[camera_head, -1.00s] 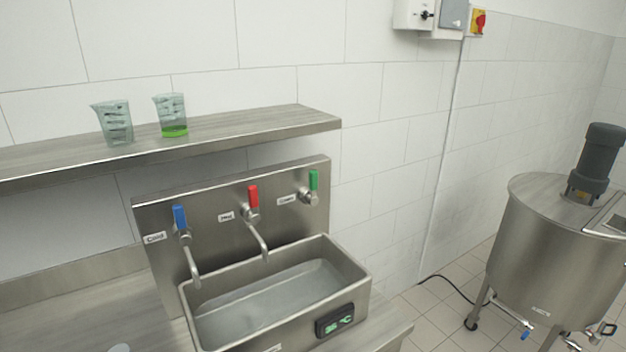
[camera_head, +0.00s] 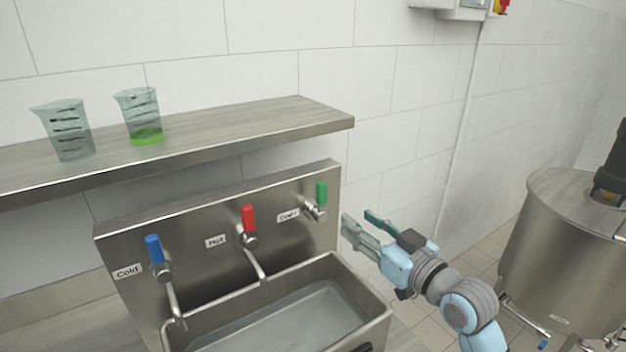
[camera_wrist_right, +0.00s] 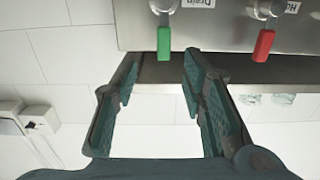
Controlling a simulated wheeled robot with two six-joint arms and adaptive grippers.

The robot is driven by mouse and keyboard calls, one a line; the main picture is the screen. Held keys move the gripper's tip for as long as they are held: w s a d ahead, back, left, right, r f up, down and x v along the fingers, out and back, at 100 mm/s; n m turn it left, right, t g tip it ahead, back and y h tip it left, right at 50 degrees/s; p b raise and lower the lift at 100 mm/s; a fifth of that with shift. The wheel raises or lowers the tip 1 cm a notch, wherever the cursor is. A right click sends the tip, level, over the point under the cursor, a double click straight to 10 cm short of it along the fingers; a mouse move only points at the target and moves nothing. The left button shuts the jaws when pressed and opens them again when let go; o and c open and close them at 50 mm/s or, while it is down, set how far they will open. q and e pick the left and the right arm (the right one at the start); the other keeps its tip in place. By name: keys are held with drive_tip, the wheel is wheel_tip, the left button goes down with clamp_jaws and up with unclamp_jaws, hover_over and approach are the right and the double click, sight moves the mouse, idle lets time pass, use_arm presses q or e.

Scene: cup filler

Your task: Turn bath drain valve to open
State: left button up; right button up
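The drain valve has a green handle (camera_head: 321,193) that points upright, beside the label "Drain" at the right end of the steel back panel. In the right wrist view the green handle (camera_wrist_right: 164,43) shows near the tips of my right gripper. My right gripper (camera_head: 359,223) is open and empty, to the right of the green handle and a little lower in the head view. In the wrist view its two fingers (camera_wrist_right: 160,68) are spread, with the handle near the gap between their tips. Whether they touch it cannot be told. My left gripper is not in view.
The red hot valve (camera_head: 248,219) and blue cold valve (camera_head: 154,250) sit left on the same panel. The bath (camera_head: 384,309) lies below. A shelf (camera_head: 250,127) above holds two beakers, one with green liquid. A steel tank (camera_head: 565,250) stands at right.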

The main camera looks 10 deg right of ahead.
sight(324, 193)
drive_tip(key=x, duration=0.7)
drive_tip(key=a+r+x, duration=0.1)
drive_tip(key=x, duration=0.3)
drive_tip(key=shift+x, duration=1.2)
drive_tip(key=shift+d+f, duration=0.1)
drive_tip(key=shift+d, duration=0.1)
drive_tip(key=shift+s, duration=0.35)
drive_tip(key=shift+c, duration=1.1)
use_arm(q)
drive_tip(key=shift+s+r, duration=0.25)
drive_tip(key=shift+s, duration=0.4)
use_arm(e)
clamp_jaws()
